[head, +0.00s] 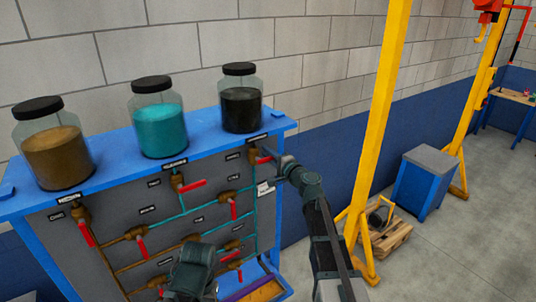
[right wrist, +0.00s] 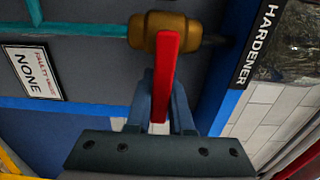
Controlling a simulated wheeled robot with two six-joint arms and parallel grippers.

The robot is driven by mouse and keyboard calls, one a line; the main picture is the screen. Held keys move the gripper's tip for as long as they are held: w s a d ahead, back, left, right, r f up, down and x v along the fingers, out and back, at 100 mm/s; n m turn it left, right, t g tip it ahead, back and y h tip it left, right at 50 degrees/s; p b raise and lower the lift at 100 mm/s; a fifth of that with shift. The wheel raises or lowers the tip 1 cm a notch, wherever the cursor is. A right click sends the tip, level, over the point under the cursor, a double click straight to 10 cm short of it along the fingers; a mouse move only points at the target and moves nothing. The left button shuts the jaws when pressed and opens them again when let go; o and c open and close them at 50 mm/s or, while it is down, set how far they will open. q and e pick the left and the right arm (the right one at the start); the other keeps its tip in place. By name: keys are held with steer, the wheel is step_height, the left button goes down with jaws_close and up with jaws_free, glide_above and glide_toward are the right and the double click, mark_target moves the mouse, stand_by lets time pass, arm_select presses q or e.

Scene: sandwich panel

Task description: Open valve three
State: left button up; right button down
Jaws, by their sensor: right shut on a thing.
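In the right wrist view, a red valve handle (right wrist: 166,75) is fixed to a brass valve body (right wrist: 163,32). It stands across the teal pipe (right wrist: 85,29) in this view. My right gripper (right wrist: 160,118) is shut on this handle, a finger on each side. The small valve name labels are too small to read. Part of my left arm shows low in the head view; its fingers are not clear.
Several other red-handled valves, such as one upper middle (head: 191,187), sit on the panel (head: 110,190). A brown jar (head: 55,155) and a teal jar (head: 160,128) stand on the blue top. A yellow post (head: 378,130) stands to the right. A card (right wrist: 33,72) hangs near the gripped valve.

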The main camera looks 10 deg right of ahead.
steer(key=shift+f, duration=0.1)
steer(key=f+m+b, duration=0.1)
steer(key=m, duration=0.1)
steer(key=f+m+b, duration=0.1)
steer(key=m, duration=0.1)
steer(key=shift+s+a+m, duration=0.1)
steer(key=shift+a+m, duration=0.1)
steer(key=shift+m, duration=0.1)
steer(key=shift+s+a+f+m+b, duration=0.25)
steer(key=shift+a+f+m+b, duration=0.4)
steer(key=shift+m, duration=1.55)
steer(key=shift+s+a+f+m+b, duration=0.35)
steer(key=shift+a+m, duration=0.45)
steer(key=shift+m, duration=1.4)
steer(key=shift+s+a+f+m+b, duration=0.2)
steer(key=shift+a+f+m+b, duration=0.4)
steer(key=shift+m, duration=1.6)
steer(key=shift+a+r, duration=0.2)
steer(key=c, duration=0.8)
jaws_free()
